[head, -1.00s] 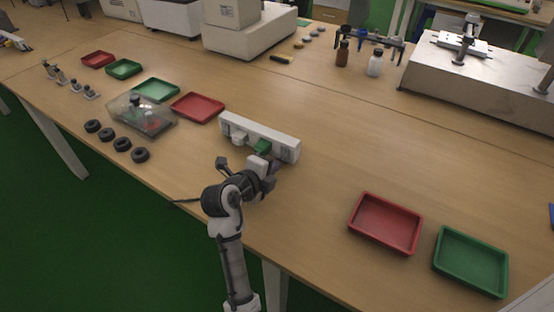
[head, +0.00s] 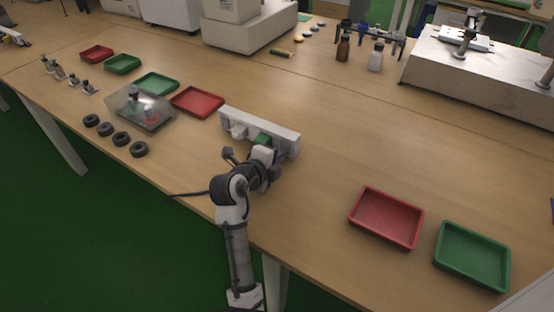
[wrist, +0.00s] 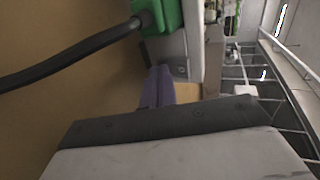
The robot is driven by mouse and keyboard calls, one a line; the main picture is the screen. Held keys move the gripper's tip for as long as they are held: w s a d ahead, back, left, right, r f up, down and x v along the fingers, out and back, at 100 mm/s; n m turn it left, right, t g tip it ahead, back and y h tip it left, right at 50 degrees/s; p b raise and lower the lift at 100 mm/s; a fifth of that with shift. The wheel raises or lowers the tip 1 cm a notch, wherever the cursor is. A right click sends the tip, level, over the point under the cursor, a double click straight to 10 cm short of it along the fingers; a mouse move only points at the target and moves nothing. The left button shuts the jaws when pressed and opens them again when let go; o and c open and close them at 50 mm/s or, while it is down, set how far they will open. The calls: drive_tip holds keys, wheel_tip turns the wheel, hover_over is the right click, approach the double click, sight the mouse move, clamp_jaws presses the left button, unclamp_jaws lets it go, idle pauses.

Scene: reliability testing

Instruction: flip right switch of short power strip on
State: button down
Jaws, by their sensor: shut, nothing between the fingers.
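The white power strip (head: 285,137) lies across the table near its front edge, with a white plug (head: 238,131) at its left part and a green plug (head: 262,139) right of it. In the wrist view the green plug (wrist: 168,16) with its black cable is at the top, beside the strip's pale face (wrist: 196,45). My gripper (head: 277,158) is in front of the strip's right half and hides part of it. In the wrist view its purple-grey fingers (wrist: 158,82) are shut and empty, close to the strip's face; contact is unclear. I cannot make out the right switch.
A red tray (head: 363,236) and a green tray (head: 443,262) stand at the right. Another red tray (head: 178,104), a clear box (head: 160,120) and several black rings (head: 138,149) are at the left.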

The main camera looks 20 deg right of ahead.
drive_tip(key=shift+r, duration=0.1)
drive_tip(key=shift+r+p, duration=0.3)
drive_tip(key=shift+r, duration=0.5)
drive_tip(key=shift+s+f, duration=0.1)
